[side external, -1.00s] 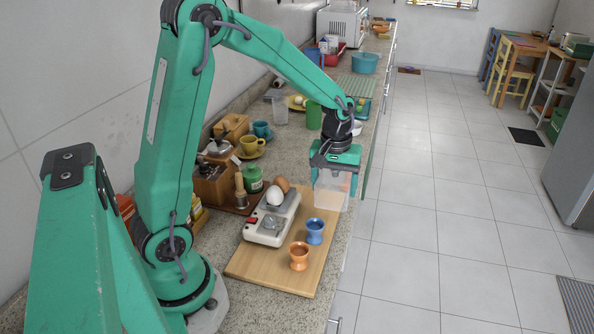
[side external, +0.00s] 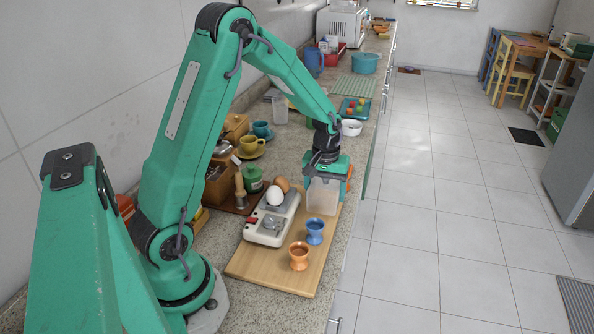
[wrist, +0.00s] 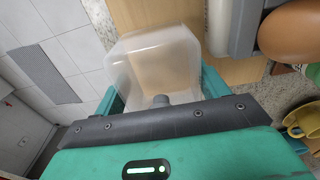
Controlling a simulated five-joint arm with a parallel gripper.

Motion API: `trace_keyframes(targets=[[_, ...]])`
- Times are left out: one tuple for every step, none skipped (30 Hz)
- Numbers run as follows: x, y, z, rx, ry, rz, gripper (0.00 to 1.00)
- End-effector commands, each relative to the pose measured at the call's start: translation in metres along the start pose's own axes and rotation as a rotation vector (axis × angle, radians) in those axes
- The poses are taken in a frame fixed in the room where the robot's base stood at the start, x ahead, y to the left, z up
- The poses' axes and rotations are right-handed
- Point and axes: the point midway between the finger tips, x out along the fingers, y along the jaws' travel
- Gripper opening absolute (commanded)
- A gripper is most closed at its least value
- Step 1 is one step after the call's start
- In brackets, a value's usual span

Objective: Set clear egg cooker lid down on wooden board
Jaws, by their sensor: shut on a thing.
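The clear egg cooker lid (side external: 321,197) is a translucent box held below my gripper (side external: 324,182) in the side view. My gripper is shut on the lid, with its jaws on either side, as the wrist view also shows for the lid (wrist: 158,60). The lid is over the far right part of the wooden board (side external: 262,271), close to its surface; I cannot tell whether it touches. The white egg cooker (side external: 262,236) stands on the board left of the lid, with a white egg (side external: 275,196) and a brown egg (side external: 283,184) at its far end.
A blue egg cup (side external: 315,232) and an orange egg cup (side external: 299,257) stand on the board nearer the camera than the lid. A green jar (side external: 253,180) and wooden grinder stand left. The counter's edge is close on the right. The board's near left corner is bare.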

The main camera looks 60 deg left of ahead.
Motion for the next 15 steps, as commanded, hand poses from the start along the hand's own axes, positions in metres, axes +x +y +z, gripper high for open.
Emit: trace_keyframes(targets=[[0.0055,-0.0002,0.0006,0.0,-0.002,-0.001,0.5],[0.0079,-0.0002,0.0006,0.0,-0.002,-0.001,0.5],[0.0104,-0.0002,0.0005,0.0,-0.001,0.0,0.5],[0.0116,-0.0001,0.0005,0.0,0.0,0.0,0.5],[0.0123,-0.0001,0.0004,0.0,0.0,0.0,0.5],[0.0126,-0.0001,0.0004,0.0,0.001,0.0,0.5],[0.0126,-0.0001,0.0003,0.0,0.001,0.0,0.5],[0.0125,-0.0001,0.0003,0.0,0.001,0.001,0.5],[0.0124,0.0,0.0003,0.0,0.001,0.001,0.5],[0.0123,0.0,0.0003,0.0,0.001,0.001,0.5],[0.0123,0.0,0.0003,0.0,0.001,0.001,0.5],[0.0123,-0.0001,0.0003,0.0,0.001,0.001,0.5],[0.0125,-0.0001,0.0004,0.0,0.001,0.0,0.5],[0.0129,-0.0001,0.0004,0.0,0.001,0.0,0.5],[0.0138,-0.0001,0.0005,0.0,0.0,0.0,0.5]])
